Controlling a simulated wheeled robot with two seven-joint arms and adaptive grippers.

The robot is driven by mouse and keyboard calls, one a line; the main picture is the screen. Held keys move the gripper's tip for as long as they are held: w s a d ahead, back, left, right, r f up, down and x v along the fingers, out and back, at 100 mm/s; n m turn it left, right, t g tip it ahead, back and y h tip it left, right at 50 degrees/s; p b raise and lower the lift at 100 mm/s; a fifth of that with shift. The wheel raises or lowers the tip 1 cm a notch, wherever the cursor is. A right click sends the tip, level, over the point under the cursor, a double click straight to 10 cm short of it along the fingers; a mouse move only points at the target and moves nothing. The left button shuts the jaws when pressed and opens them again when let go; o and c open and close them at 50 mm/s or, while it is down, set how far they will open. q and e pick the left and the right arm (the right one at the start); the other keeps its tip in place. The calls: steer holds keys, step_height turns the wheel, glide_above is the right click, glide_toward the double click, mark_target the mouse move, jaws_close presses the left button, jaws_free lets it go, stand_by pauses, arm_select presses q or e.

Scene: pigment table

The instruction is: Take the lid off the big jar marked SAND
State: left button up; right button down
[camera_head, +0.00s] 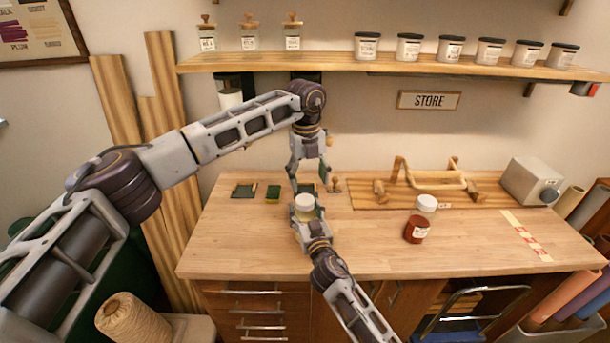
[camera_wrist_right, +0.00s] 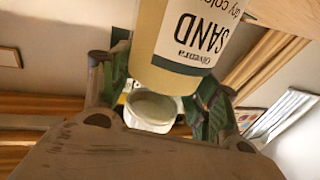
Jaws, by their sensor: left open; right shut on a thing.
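The jar marked SAND (camera_wrist_right: 195,40) is pale yellow with a white label and appears upside down in the right wrist view. In the head view the jar (camera_head: 304,214) stands upright near the bench's middle, with its pale lid (camera_head: 304,201) on top. My right gripper (camera_head: 306,222) is shut around the jar's body from the front; its green-padded fingers flank the jar in the wrist view (camera_wrist_right: 162,88). My left gripper (camera_head: 310,184) is open and empty, pointing down just above and behind the lid. I cannot tell whether it touches the lid.
A red jar (camera_head: 416,230) and a white lidded container (camera_head: 427,203) stand to the right. Behind them is a wooden rack (camera_head: 430,178). A grey box (camera_head: 530,182) sits at the back right. Green pads (camera_head: 273,192) lie at the back left. The bench's front left is clear.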

arm_select(q)
steer(key=m, duration=0.6)
steer(key=shift+r, duration=0.15)
steer(key=m, duration=0.7)
steer(key=shift+w+a, duration=0.1)
steer(key=shift+a, duration=0.05)
steer(key=m, duration=0.7)
steer(key=shift+a+r+m, duration=0.1)
steer(key=shift+m, duration=0.2)
steer(key=m, duration=0.7)
steer(key=shift+a, duration=0.1)
steer(key=m, duration=0.8)
steer(key=shift+a, duration=0.1)
steer(key=m, duration=0.3)
steer(key=shift+m, duration=0.4)
steer(key=m, duration=0.4)
steer(key=shift+m, duration=0.3)
